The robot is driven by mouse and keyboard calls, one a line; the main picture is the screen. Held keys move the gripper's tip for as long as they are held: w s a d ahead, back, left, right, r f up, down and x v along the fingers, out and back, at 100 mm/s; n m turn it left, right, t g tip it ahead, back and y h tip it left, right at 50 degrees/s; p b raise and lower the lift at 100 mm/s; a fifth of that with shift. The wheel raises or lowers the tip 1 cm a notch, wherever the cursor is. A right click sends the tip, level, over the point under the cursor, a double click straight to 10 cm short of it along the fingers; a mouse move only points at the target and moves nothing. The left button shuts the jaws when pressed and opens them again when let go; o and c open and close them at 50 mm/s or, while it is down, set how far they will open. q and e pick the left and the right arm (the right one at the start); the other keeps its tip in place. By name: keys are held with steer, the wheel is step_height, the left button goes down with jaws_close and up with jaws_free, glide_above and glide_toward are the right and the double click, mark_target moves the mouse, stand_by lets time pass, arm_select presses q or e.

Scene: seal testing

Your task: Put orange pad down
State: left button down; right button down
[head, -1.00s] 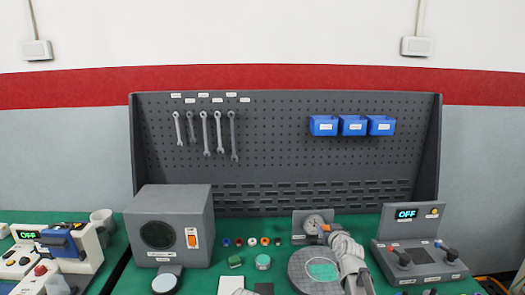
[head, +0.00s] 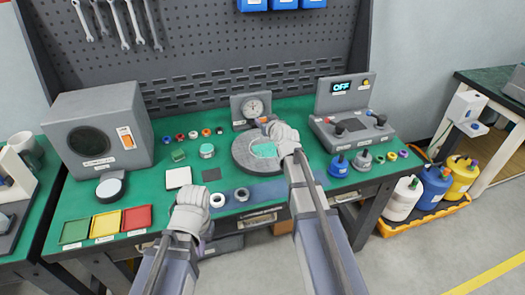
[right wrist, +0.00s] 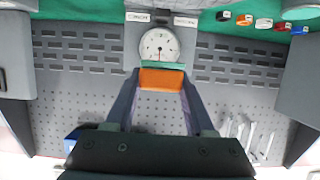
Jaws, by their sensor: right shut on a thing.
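My right gripper (right wrist: 161,85) is shut on the orange pad (right wrist: 161,79), which sits between its two fingertips in the right wrist view. A thin teal strip lies along the pad's far edge there. In the head view, the right gripper (head: 271,126) is at the back right of a round grey plate with a teal patch (head: 264,150), in front of the dial gauge (head: 253,107). Whether the pad touches anything is not clear. My left gripper (head: 190,208) is near the table's front edge, seen from behind, its fingers hidden.
Green, yellow and red trays (head: 107,223) lie at the front left. A grey speaker box (head: 98,128) stands at the left, a control box with levers (head: 346,118) at the right. Small coloured rings and a white square (head: 178,178) lie on the green tabletop.

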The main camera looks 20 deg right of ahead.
mark_target(265, 148)
steer(key=shift+f+b, duration=4.85)
steer(key=shift+f, duration=0.2)
steer(key=shift+f, duration=0.1)
steer(key=shift+f, duration=0.15)
steer(key=shift+c, duration=1.3)
jaws_free()
steer(key=shift+r, duration=0.2)
